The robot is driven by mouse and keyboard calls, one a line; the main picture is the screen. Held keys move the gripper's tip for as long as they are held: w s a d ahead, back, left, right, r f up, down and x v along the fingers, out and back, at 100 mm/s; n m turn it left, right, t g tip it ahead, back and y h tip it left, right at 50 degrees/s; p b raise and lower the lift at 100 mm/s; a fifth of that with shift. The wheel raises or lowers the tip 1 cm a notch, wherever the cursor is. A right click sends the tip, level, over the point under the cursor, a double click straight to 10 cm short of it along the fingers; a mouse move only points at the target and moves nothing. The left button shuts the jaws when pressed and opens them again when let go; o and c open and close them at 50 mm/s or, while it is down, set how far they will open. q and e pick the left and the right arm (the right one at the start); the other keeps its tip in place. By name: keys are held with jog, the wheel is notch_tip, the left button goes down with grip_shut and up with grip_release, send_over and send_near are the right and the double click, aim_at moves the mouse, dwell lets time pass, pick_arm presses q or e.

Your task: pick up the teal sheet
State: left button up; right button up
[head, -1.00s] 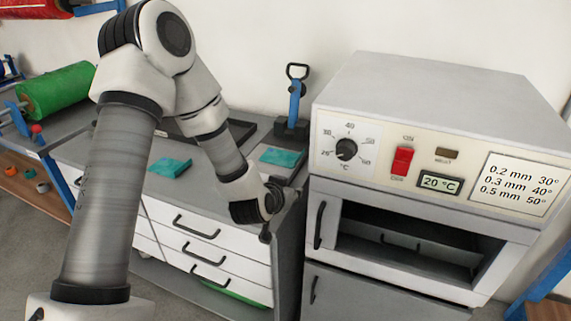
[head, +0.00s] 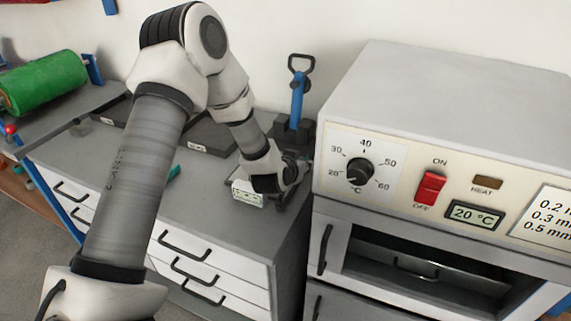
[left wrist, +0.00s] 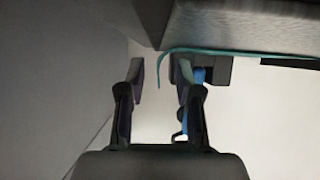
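My left gripper (head: 290,176) is at the right end of the bench top, in front of the blue-handled lever tool. In the left wrist view its two fingers (left wrist: 160,78) are apart, so it is open. A thin teal sheet edge (left wrist: 230,51) runs along a grey surface in that view. Its curled end is near the gap between the fingers; I cannot tell whether it touches them. In the head view that sheet is hidden by my gripper. A sliver of another teal piece (head: 174,172) shows on the bench beside my arm.
The lever tool (head: 297,105) stands close behind my gripper. A small gauge with a display (head: 247,196) is just left of it. The heater cabinet (head: 440,110) reading 20 °C rises close on the right. A green roll (head: 42,83) lies at left.

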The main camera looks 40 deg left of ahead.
pick_arm(q)
jog(key=shift+w+f, duration=0.15)
jog(key=shift+w, duration=0.1)
jog(key=shift+s+r, duration=0.2)
jog(key=shift+c, duration=1.1)
grip_shut()
notch_tip(320, 180, up, 10)
jog(key=p, duration=0.1)
